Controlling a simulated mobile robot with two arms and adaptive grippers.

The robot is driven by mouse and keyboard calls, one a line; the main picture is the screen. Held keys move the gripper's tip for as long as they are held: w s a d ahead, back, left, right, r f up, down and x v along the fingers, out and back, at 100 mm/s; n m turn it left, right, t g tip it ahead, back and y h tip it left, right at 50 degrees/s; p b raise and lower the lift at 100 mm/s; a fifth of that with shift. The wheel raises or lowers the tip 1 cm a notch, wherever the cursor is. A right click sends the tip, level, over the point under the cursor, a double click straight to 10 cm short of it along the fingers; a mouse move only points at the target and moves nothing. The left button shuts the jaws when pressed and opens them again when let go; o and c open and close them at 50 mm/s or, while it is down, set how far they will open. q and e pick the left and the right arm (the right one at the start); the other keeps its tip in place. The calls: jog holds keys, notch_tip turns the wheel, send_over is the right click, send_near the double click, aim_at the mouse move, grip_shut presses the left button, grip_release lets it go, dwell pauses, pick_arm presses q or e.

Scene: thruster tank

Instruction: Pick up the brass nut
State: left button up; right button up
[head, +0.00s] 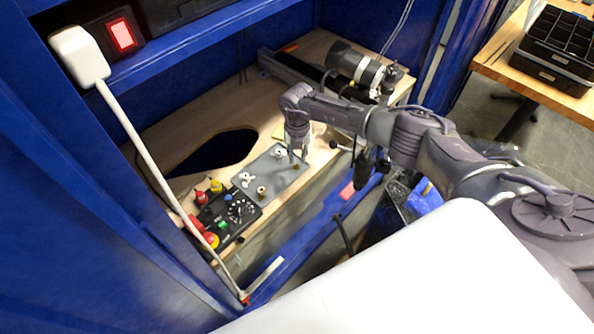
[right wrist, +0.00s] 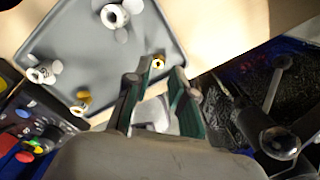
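A small brass nut (right wrist: 158,62) lies on the grey tray (right wrist: 95,45) near its right edge in the right wrist view. In the head view it is a tiny spot (head: 296,166) on the tray (head: 285,182), just below the gripper. My right gripper (right wrist: 162,74) is open, its two fingers pointing at the nut, which shows between and just beyond the fingertips. I cannot tell how high the fingertips are above the tray. In the head view the right gripper (head: 298,154) hangs over the tray's right end. My left gripper is not in view.
A second brass-coloured piece (right wrist: 83,97) and several white fittings (right wrist: 115,14) sit on the tray. A black control box (head: 232,215) with coloured knobs stands beside it. A dark cylinder (head: 355,68) lies behind on the wooden bench (head: 215,110), which has a dark opening.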

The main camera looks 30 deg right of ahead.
aim_at(297, 164)
jog(key=f, duration=0.1)
jog(key=f+b, duration=0.2)
jog(key=shift+w+f, duration=0.25)
jog(key=shift+f, duration=0.1)
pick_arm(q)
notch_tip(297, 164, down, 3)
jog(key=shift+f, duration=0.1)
pick_arm(e)
jog(key=shift+r, duration=0.15)
jog(key=shift+s, duration=0.1)
grip_shut()
jog(key=shift+r, duration=0.1)
